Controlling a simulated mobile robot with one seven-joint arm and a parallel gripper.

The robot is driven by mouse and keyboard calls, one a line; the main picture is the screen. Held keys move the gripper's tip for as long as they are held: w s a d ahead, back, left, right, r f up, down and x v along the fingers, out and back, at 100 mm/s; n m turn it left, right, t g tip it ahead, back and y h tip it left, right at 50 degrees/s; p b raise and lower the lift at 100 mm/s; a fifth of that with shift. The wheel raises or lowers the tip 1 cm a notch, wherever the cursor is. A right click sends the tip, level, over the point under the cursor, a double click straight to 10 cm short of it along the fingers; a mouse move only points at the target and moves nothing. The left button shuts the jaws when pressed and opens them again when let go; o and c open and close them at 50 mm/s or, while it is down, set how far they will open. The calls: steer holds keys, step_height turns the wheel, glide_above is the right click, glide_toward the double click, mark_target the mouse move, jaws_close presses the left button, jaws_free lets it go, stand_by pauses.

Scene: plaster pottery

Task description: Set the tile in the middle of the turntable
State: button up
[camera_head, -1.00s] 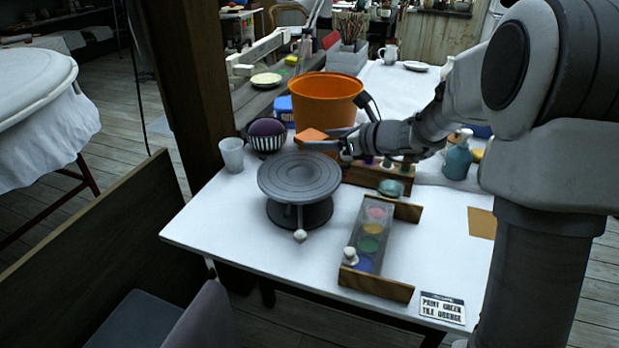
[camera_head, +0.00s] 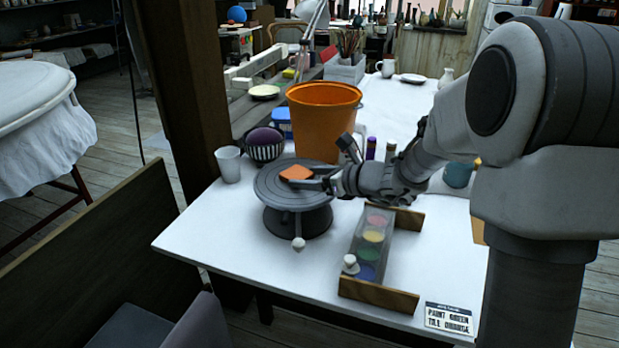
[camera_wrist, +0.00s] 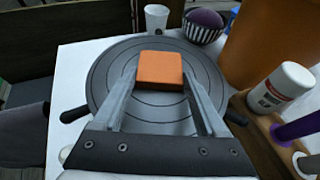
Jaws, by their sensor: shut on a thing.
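The orange square tile (camera_head: 295,173) is between the fingertips of my gripper (camera_head: 308,179), which is shut on it. The grey round turntable (camera_head: 272,196) stands on the white table with its ringed top below the tile. In the wrist view the tile (camera_wrist: 160,68) shows over the turntable's top (camera_wrist: 112,80), near the middle and toward the far side. My gripper's two fingers (camera_wrist: 160,80) run along both sides of it. I cannot tell whether the tile touches the turntable's top or hangs just above it.
An orange bucket (camera_head: 322,125) and a striped bowl with a purple ball (camera_head: 264,143) stand behind the turntable. A white cup (camera_head: 228,164) is at its left. A wooden rack of paint pots (camera_head: 370,245) is at the right front, with a sign (camera_head: 449,318) near it.

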steer(key=o, duration=1.4)
steer(key=shift+c, duration=0.2)
